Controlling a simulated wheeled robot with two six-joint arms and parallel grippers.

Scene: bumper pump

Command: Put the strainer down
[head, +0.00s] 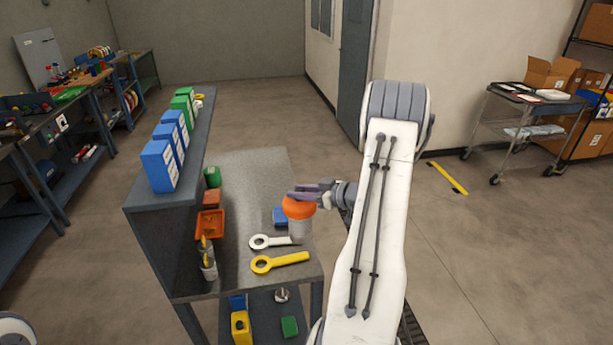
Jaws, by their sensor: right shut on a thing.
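The strainer (299,229) has an orange top and a pale grey cylindrical body. It is upright over the right part of the grey workbench top (250,180). My right gripper (308,192) reaches in from the right and is shut on the orange top. I cannot tell whether the strainer's bottom touches the bench or hangs just above it. The body overlaps the end of a white ring-ended wrench (265,241). My left gripper is not in view.
An orange tray (210,224) and a grey cup (208,267) stand at the left. Blue boxes (158,166) line the raised shelf.

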